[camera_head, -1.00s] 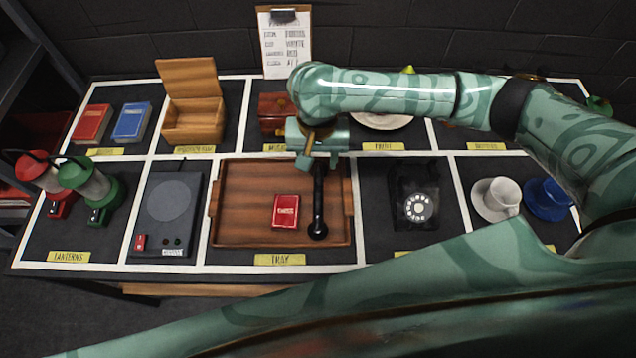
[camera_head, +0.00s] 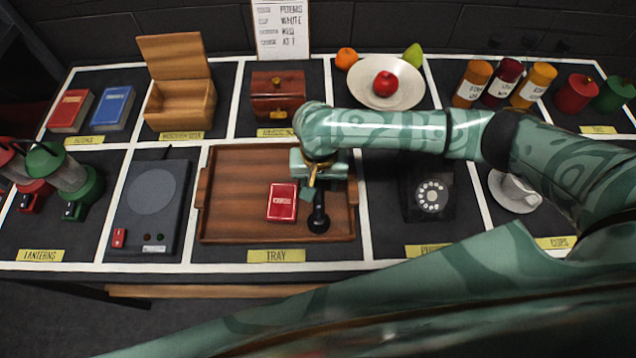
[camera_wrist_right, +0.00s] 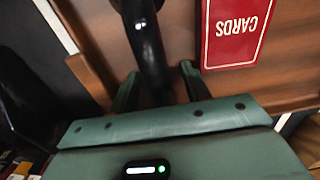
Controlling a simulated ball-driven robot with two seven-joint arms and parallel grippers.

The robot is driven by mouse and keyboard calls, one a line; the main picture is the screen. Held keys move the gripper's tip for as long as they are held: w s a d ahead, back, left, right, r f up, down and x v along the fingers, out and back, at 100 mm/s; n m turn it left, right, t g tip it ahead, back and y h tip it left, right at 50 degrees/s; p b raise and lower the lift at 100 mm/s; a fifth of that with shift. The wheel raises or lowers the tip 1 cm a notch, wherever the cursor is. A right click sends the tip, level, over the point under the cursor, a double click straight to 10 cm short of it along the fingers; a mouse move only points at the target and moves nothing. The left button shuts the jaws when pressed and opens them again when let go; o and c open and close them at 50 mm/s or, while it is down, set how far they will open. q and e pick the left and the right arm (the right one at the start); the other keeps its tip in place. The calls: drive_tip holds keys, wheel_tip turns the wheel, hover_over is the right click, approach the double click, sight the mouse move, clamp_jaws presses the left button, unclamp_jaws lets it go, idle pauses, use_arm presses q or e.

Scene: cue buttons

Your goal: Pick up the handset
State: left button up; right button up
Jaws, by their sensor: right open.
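The black handset (camera_head: 319,213) lies in the right part of the wooden tray (camera_head: 240,226), to the right of a red card box (camera_head: 282,203). My right gripper (camera_head: 309,188) is over the upper part of the handset and hides that end in the head view. In the right wrist view the handset (camera_wrist_right: 146,38) runs between the two open fingers of my right gripper (camera_wrist_right: 160,85), and I cannot tell whether they touch it. The black rotary telephone (camera_head: 428,195) stands right of the tray. My left gripper is not in view.
The card box (camera_wrist_right: 236,30) is close beside one finger in the wrist view. A white cup (camera_head: 515,192) on a saucer stands right of the telephone. A grey turntable-like device (camera_head: 153,205) stands left of the tray. A fruit bowl (camera_head: 386,88) sits behind my right arm.

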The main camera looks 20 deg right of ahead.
drive_tip(key=shift+r, duration=0.2)
drive_tip(key=shift+c, duration=0.9)
clamp_jaws()
